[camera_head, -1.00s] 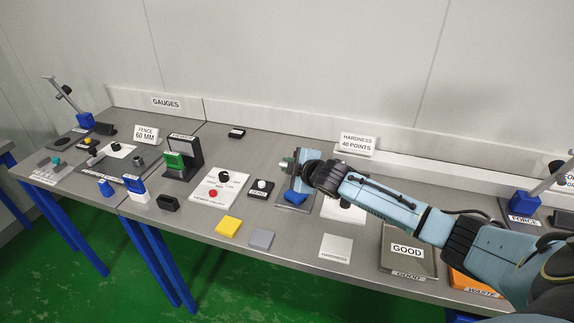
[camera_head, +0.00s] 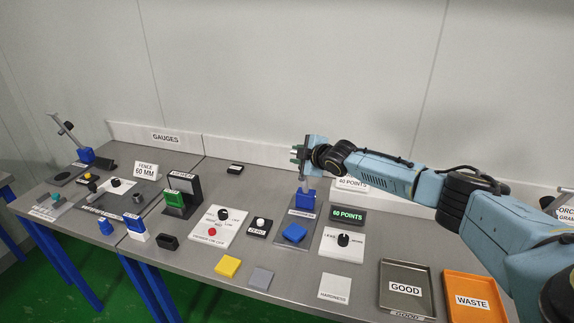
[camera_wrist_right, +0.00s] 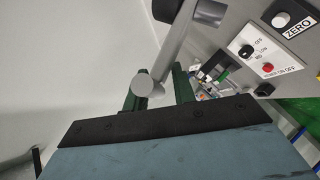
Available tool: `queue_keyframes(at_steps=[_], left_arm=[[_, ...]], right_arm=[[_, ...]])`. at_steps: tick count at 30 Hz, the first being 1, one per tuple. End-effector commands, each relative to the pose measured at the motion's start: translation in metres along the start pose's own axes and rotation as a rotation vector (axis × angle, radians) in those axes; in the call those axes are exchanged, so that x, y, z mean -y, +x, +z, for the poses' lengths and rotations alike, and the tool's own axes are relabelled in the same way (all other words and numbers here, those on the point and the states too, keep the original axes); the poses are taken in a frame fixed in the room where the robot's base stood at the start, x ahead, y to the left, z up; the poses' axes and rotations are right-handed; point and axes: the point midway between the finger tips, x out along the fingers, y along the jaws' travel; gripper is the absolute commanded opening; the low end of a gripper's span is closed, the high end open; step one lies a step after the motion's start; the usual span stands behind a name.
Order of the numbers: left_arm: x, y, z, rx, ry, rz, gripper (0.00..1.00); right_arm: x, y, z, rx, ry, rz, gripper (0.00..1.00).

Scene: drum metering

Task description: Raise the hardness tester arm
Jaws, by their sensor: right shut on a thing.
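The hardness tester (camera_head: 306,196) has a blue block and an upright post on a dark base plate, right of the bench's middle. My wrist hides most of the arm in the head view. My left gripper is not in view.
A display reading 60 POINTS (camera_head: 348,216) and a LESS/MORE dial panel (camera_head: 342,244) stand right of the tester. GOOD (camera_head: 408,270) and WASTE (camera_head: 468,282) trays are at the right. A HARDNESS pad (camera_head: 335,288) and a yellow block (camera_head: 228,266) lie in front.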

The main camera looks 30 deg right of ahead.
Motion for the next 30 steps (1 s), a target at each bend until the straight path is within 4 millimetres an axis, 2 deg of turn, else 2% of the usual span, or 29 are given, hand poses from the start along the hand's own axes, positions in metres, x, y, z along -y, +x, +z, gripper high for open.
queue_keyframes(at_steps=[1,6,18,19,21,30], left_arm=[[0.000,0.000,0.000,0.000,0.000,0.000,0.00],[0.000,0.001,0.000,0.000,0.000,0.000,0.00],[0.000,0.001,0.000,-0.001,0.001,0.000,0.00],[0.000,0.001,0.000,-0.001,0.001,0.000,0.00],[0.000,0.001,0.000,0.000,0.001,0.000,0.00],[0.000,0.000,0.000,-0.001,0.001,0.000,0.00]], right_arm=[[-0.005,-0.002,0.012,0.019,-0.006,0.005,0.00],[-0.009,-0.005,0.021,0.027,-0.002,0.006,0.00],[-0.009,-0.005,0.024,0.031,-0.003,0.003,0.00],[-0.009,-0.005,0.024,0.031,-0.004,0.003,0.28],[-0.008,-0.005,0.024,0.031,-0.003,0.002,0.37],[-0.008,-0.004,0.020,0.024,0.001,0.002,0.37]])
